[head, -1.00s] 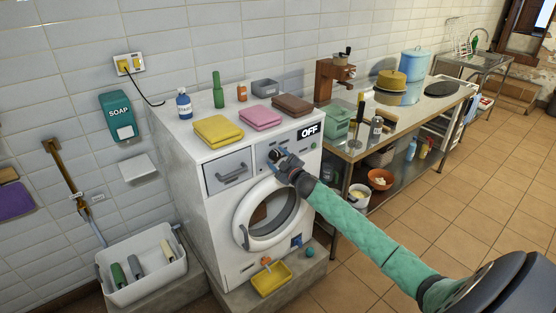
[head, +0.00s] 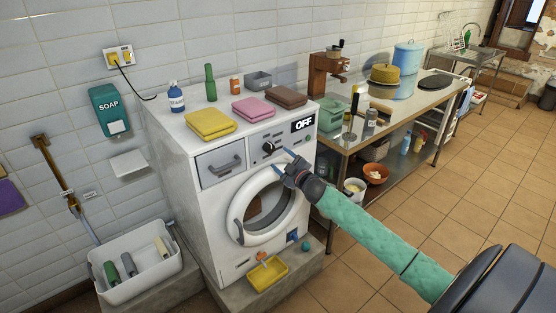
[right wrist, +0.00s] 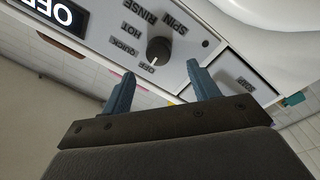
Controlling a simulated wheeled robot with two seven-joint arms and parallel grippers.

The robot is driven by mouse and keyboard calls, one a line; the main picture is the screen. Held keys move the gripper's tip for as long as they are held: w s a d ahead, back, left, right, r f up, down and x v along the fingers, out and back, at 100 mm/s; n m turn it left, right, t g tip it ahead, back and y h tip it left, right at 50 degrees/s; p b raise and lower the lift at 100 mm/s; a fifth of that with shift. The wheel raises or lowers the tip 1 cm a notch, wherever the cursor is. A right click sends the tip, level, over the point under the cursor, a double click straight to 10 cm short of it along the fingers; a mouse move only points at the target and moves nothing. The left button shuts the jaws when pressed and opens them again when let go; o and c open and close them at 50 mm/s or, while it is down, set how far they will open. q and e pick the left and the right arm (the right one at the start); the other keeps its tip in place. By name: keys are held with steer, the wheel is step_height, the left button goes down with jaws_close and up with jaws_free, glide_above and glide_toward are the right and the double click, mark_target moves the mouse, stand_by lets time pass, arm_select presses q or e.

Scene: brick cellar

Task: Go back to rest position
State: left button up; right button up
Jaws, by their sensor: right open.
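My right gripper (head: 284,162) is open and empty in front of the washing machine (head: 213,222), just below and right of its dial. The right wrist view shows its two blue fingers (right wrist: 160,92) spread apart, with the dark round dial (right wrist: 159,50) beyond them and apart from them. The dial's white mark is at the "OFF" label (right wrist: 148,69). The display (head: 302,123) on the machine reads OFF. My left gripper is not in view.
Folded yellow (head: 210,123), pink (head: 253,109) and brown (head: 286,96) towels lie on the machine. A metal workbench (head: 400,112) with pots stands to the right. A white tub (head: 140,275) stands at the lower left. The tiled floor (head: 440,215) at the right is open.

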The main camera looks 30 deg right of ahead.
steer(key=shift+s, duration=0.4)
stand_by(0.3)
